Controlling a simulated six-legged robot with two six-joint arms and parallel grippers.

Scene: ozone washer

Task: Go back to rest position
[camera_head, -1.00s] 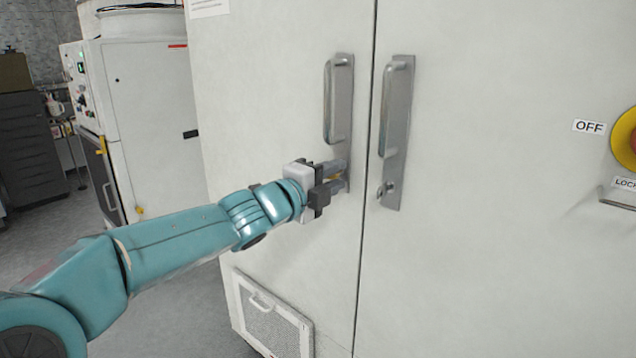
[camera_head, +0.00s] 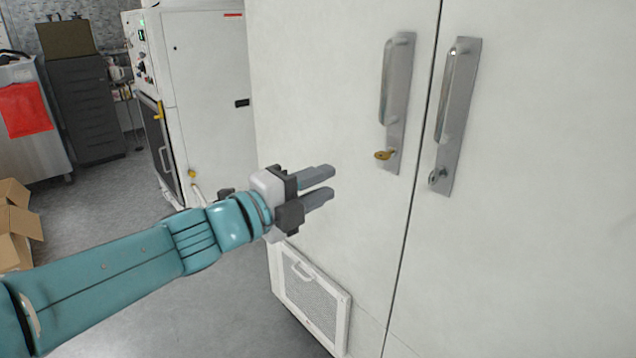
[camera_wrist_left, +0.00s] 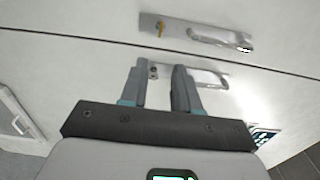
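My left gripper (camera_head: 332,182) is in front of the white cabinet's left door, its two grey fingers apart with nothing between them. It is left of and below a brass key (camera_head: 385,155), clear of it. The key sits in the lock under the left door handle (camera_head: 396,90). My right gripper is in neither view.
The right door handle (camera_head: 458,95) has a silver lock (camera_head: 437,176) below it. A vent panel (camera_head: 315,297) is low on the left door. Another white machine (camera_head: 210,110), a dark drawer cabinet (camera_head: 88,105) and a cardboard box (camera_head: 15,225) stand left. Grey floor (camera_head: 110,190) lies open between.

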